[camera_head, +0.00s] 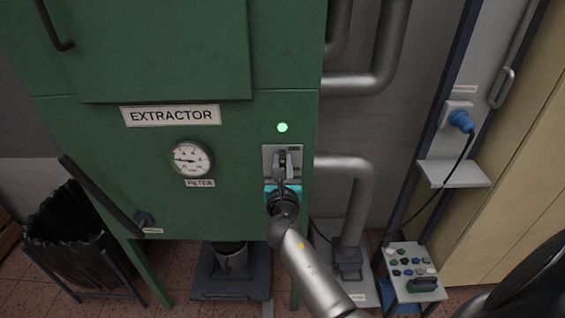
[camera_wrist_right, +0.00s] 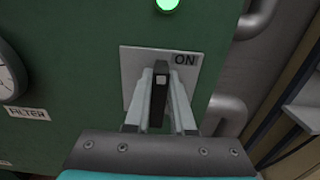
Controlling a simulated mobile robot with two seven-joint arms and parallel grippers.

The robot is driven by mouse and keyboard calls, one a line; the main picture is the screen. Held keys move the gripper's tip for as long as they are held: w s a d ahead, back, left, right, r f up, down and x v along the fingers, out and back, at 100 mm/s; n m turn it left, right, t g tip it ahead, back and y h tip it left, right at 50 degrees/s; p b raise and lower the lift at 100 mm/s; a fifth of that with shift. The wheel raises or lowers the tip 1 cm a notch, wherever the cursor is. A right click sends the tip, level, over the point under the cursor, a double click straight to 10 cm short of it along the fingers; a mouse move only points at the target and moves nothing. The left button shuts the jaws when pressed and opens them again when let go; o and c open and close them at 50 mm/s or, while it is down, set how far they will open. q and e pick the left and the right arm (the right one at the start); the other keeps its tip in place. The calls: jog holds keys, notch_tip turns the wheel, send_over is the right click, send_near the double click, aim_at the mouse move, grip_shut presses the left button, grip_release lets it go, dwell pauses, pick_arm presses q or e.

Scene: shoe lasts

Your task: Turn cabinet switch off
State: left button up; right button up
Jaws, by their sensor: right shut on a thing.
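The cabinet switch is a dark lever (camera_wrist_right: 159,85) on a light grey plate (camera_head: 269,152) on the front of the green extractor cabinet (camera_head: 110,180). In the right wrist view the lever stands upright, and the word ON shows at the plate's upper right. A green lamp (camera_head: 282,127) is lit above the plate. My right gripper (camera_wrist_right: 160,88) is at the plate with its two fingers shut on the lever, one on each side. It also shows in the head view (camera_head: 283,165), covering much of the switch. The lower part of the plate is hidden. My left gripper is not in view.
A round gauge (camera_head: 190,159) is left of the switch. Grey pipes (camera_head: 350,185) run close on the right. A small stand with coloured pieces (camera_head: 410,265), a blue plug (camera_head: 461,121) and a black bin (camera_head: 70,235) are farther off.

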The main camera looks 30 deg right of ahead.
jog(key=shift+m, duration=0.3)
grip_shut()
jog(key=m, duration=0.1)
jog(key=m+b, duration=0.1)
jog(key=m, duration=0.1)
jog(key=shift+s+d+f+m+b, duration=0.2)
jog(key=shift+d+m+b, duration=0.1)
jog(key=shift+s+d+f+m+b, duration=0.1)
jog(key=shift+d+f+m+b, duration=0.15)
jog(key=shift+m+b, duration=1.4)
jog(key=shift+s+d+f+m+b, duration=0.15)
jog(key=shift+f+m+b, duration=0.2)
jog(key=shift+m, duration=2.55)
jog(key=shift+s+d+f+m+b, duration=0.25)
jog(key=shift+m+b, duration=0.7)
jog(key=shift+m, duration=1.3)
jog(key=shift+w+a, duration=0.1)
jog(key=shift+w, duration=0.05)
jog(key=o, duration=0.8)
grip_release()
